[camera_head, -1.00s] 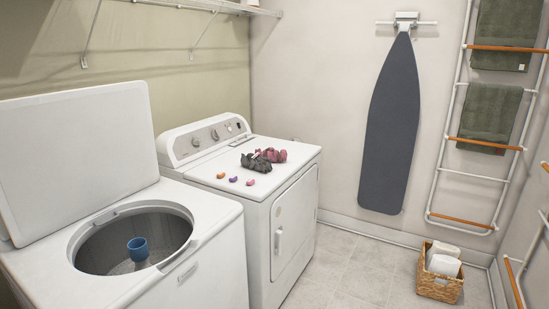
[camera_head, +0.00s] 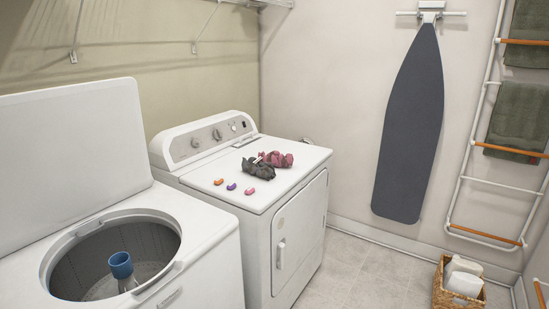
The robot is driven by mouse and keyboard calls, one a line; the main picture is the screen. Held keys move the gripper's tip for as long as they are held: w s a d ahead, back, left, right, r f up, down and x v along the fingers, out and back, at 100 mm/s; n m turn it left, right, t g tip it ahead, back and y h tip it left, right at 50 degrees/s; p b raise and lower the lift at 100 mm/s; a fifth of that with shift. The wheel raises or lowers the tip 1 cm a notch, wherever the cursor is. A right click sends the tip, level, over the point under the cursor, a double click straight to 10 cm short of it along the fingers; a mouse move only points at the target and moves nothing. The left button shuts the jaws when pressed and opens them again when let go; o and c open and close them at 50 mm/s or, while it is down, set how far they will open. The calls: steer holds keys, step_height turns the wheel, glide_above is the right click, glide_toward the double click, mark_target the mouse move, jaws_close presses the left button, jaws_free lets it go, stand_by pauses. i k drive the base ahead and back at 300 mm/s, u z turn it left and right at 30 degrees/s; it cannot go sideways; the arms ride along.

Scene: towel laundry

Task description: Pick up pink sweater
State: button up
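A crumpled pink piece of clothing (camera_head: 279,159), likely the sweater, lies on the white top of the dryer (camera_head: 215,174). A crumpled dark grey cloth (camera_head: 258,168) lies against its front left side and seems to touch it. Both sit toward the back right of the dryer top. My gripper is not in view.
Several small coloured pods (camera_head: 231,186) lie on the dryer top, left of and in front of the clothing. The washer (camera_head: 200,250) stands at left with its lid (camera_head: 72,140) up. A wicker basket (camera_head: 446,297) and an ironing board (camera_head: 410,130) are at right. Floor right of the dryer is clear.

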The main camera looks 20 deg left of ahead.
mark_target(274, 157)
steer(key=i, duration=1.4)
steer(key=z, duration=1.05)
steer(key=k, duration=0.1)
steer(key=u, duration=3.1)
steer(key=i, duration=0.45)
steer(key=z, duration=0.05)
